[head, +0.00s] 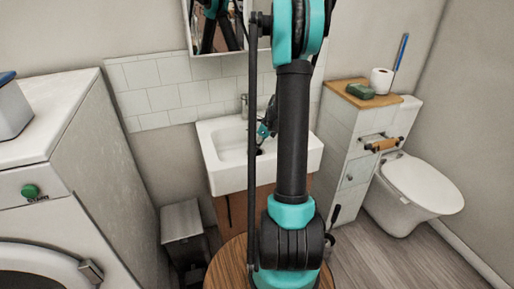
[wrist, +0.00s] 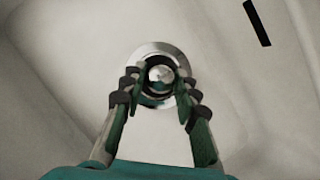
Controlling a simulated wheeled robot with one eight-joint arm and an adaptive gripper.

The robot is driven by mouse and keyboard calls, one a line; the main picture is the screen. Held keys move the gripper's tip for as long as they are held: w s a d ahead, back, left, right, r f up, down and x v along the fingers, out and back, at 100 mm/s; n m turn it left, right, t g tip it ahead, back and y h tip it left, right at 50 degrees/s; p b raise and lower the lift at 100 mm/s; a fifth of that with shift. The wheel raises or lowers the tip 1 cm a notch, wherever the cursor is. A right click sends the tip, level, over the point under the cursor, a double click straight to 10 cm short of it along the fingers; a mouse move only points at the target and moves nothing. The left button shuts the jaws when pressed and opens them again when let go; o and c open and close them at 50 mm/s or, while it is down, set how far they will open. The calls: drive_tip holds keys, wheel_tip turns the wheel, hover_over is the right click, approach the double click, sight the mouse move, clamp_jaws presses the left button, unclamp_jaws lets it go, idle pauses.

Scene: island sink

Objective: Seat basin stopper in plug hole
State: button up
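The basin stopper (wrist: 160,73), a small round piece with a shiny metal knob and dark edge, lies between my gripper's fingertips in the wrist view. My gripper (wrist: 161,88) has its two fingers drawn in on either side of the stopper and looks shut on it. The plug hole (wrist: 159,46) shows as a shiny metal ring directly behind the stopper. How deep the stopper sits relative to the ring is hard to tell. In the head view my gripper (head: 262,132) is over the white basin (head: 233,147), partly hidden by my arm.
A dark overflow slot (wrist: 257,23) is in the basin wall at upper right. A tap (head: 244,104) stands at the basin's back. A tiled cabinet (head: 350,140) and toilet (head: 415,195) are to the right, a washing machine (head: 45,190) to the left.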

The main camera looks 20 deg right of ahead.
drive_tip(key=shift+o, duration=1.1)
drive_tip(key=shift+r, duration=0.1)
drive_tip(key=v, duration=1.2)
drive_tip(key=shift+a, duration=0.15)
